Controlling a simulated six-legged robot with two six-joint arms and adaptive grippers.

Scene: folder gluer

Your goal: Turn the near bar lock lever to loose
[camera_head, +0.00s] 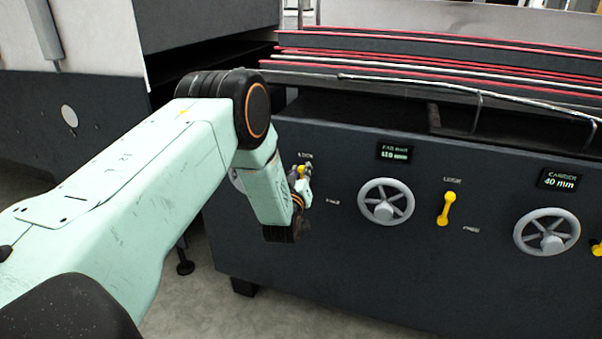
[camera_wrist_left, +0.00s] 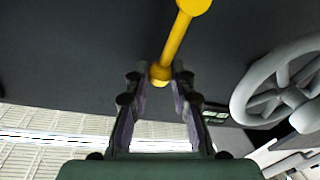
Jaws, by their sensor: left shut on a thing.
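A yellow lock lever (camera_wrist_left: 178,42) on the dark machine panel runs from its round pivot at the top of the left wrist view to a knob at its free end. My left gripper (camera_wrist_left: 158,80) is shut on that knob, with one finger on each side. In the head view my left gripper (camera_head: 303,180) is at the leftmost lever position, under a "LOCK" label. Only a bit of yellow shows there between the fingers. A small label, hard to read, lies to the lower right. My right gripper is in neither view.
A grey handwheel (camera_head: 386,202) and a second yellow lever (camera_head: 446,208) sit to the right on the same panel. Another handwheel (camera_head: 547,232) is farther right. Red-edged belts (camera_head: 440,62) run above the panel. The floor (camera_head: 225,310) below is clear.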

